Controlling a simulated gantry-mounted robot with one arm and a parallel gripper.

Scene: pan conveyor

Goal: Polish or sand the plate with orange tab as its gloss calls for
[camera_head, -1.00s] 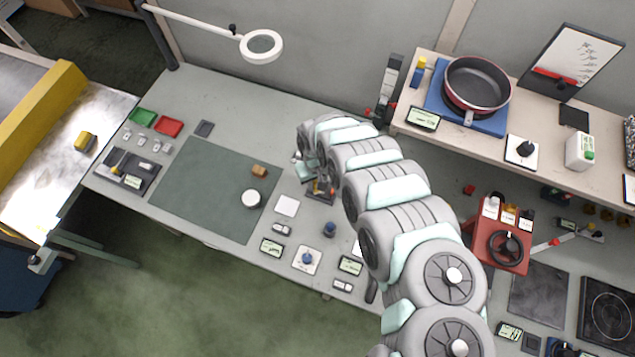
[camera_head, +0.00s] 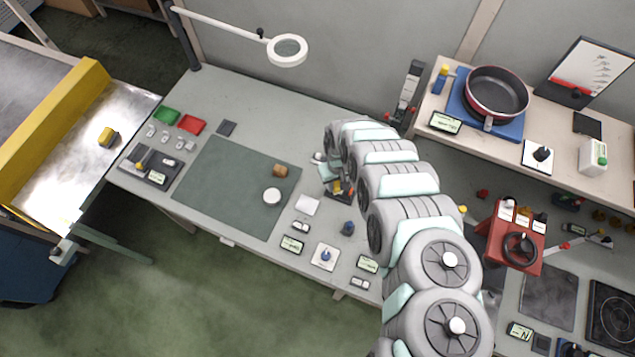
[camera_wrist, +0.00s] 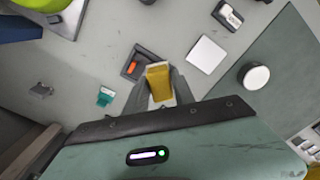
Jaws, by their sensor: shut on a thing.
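My gripper (camera_wrist: 160,88) is shut on a yellow-gold block with a pale lower edge (camera_wrist: 159,80). In the head view my gripper (camera_head: 338,188) is low over the bench, right of the green mat, partly hidden by my arm. A dark square piece with an orange mark (camera_wrist: 131,66) lies on the bench just beyond the held block in the wrist view. I cannot tell whether it is the plate with orange tab or a holder.
A white square (camera_head: 307,204) lies between mat and gripper. Small displays (camera_head: 292,244) and a blue knob (camera_head: 325,256) line the front edge. Green (camera_head: 166,115) and red (camera_head: 191,124) trays are at the back left. A magnifier lamp (camera_head: 287,50) overhangs the bench.

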